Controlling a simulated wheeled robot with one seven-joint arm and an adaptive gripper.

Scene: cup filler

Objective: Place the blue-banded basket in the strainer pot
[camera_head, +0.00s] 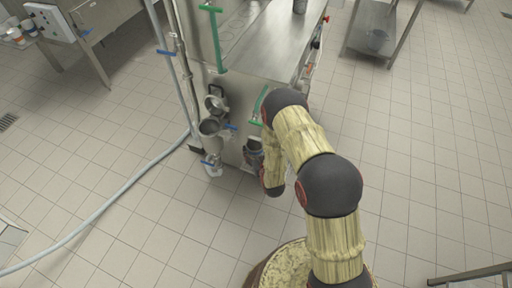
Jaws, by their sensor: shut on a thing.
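The strainer pot (209,128) is a round, open-topped steel vessel on the front of the steel machine. Its hinged lid (215,104) stands open above it. My gripper (253,158) is small and dark in this view, to the right of the pot and a little lower, close to the machine's front. It is shut on a small grey cylindrical thing (254,145), which looks like the blue-banded basket. The basket appears roughly upright and apart from the pot. My wrist hides part of it, and its blue band is too small to make out surely.
A blue-handled valve (211,162) sits below the pot, and green handles (219,68) rise above. A grey hose (95,218) runs across the tiled floor at left. A steel rack (379,28) stands at the upper right. Floor to the right is clear.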

